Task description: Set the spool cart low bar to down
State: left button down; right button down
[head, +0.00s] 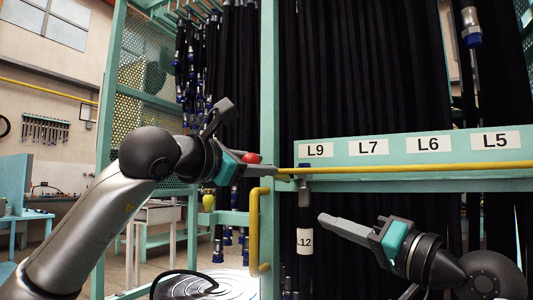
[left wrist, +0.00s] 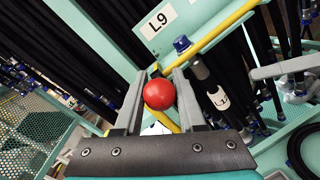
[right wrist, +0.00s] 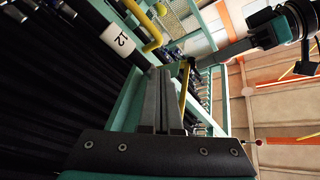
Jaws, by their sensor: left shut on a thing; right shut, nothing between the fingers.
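The yellow bar (head: 400,169) runs level along the teal rail with the labels L9, L7, L6 and L5. A red ball knob (head: 251,158) sits at its left end. My left gripper (head: 245,164) is at that knob. In the left wrist view its fingers (left wrist: 158,86) close around the red knob (left wrist: 159,94), one on each side, with the yellow bar (left wrist: 222,32) running off beyond. My right gripper (head: 324,221) is shut and empty, below the rail near the hose tagged L12 (head: 304,241). Its closed fingers also show in the right wrist view (right wrist: 160,76).
A bent yellow handle (head: 256,232) is on the teal post (head: 269,100) just below my left gripper. Many black hoses (head: 360,80) hang behind the rail. A workbench (head: 155,215) stands behind.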

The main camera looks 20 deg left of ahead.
jog(key=s+a+r+n+g+y, duration=0.1)
jog(key=s+a+r+g+y, duration=0.15)
jog(key=r, duration=0.95)
pick_arm(q)
jog(key=shift+d+f, duration=0.1)
jog(key=shift+d, duration=0.2)
pick_arm(e)
jog(key=a, duration=0.8)
jog(key=shift+a, duration=0.3)
jog(key=shift+s+t, duration=0.1)
jog(key=shift+t, duration=0.15)
